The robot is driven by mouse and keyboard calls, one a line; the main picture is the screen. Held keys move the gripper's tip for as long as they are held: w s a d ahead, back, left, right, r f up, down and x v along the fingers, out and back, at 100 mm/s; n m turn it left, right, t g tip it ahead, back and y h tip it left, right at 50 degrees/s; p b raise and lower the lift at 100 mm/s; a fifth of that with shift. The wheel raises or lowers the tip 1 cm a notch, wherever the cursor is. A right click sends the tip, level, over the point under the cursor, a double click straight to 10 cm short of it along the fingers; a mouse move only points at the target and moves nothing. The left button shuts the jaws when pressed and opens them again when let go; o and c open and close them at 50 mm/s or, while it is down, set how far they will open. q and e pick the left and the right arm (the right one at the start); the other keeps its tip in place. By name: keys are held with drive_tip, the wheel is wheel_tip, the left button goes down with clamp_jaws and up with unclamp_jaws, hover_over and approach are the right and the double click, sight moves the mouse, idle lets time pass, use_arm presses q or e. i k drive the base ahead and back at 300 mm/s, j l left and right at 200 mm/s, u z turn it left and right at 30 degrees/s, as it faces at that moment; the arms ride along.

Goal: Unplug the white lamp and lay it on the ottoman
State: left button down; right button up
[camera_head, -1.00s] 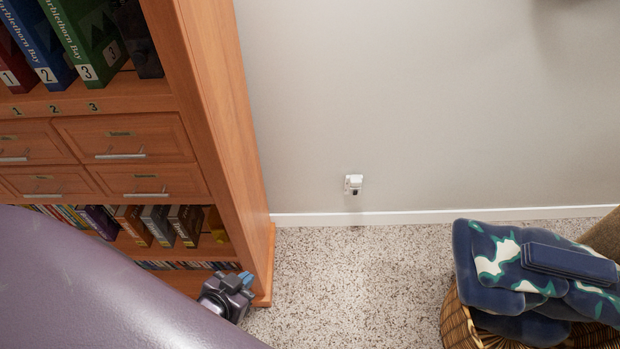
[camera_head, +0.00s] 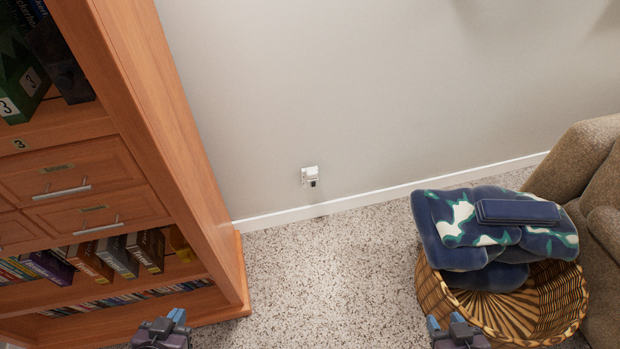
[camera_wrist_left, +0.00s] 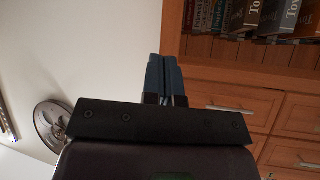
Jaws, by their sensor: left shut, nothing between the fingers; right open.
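The white lamp (camera_head: 310,174) is a small white plug-in piece with a dark lower part, on the wall low above the baseboard. No ottoman that I can make out is in view. My left gripper (camera_head: 177,315) is at the bottom edge, in front of the bookcase and well short of the lamp. Its blue fingers (camera_wrist_left: 165,80) are together and empty in the left wrist view. My right gripper (camera_head: 446,321) is at the bottom edge by the basket, open, with its lower part cut off.
A wooden bookcase (camera_head: 165,110) with drawers and books stands at the left. A wicker basket (camera_head: 430,285) with a dark blue patterned blanket (camera_head: 455,215) is at the right, beside a brown armchair (camera_head: 575,160). The speckled carpet (camera_head: 335,270) between them is clear.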

sight(311, 173)
drive_tip(key=i+l+z, duration=0.25)
drive_tip(key=l, duration=0.25)
drive_tip(key=i+l+z, duration=0.3)
drive_tip(key=i+l, duration=0.15)
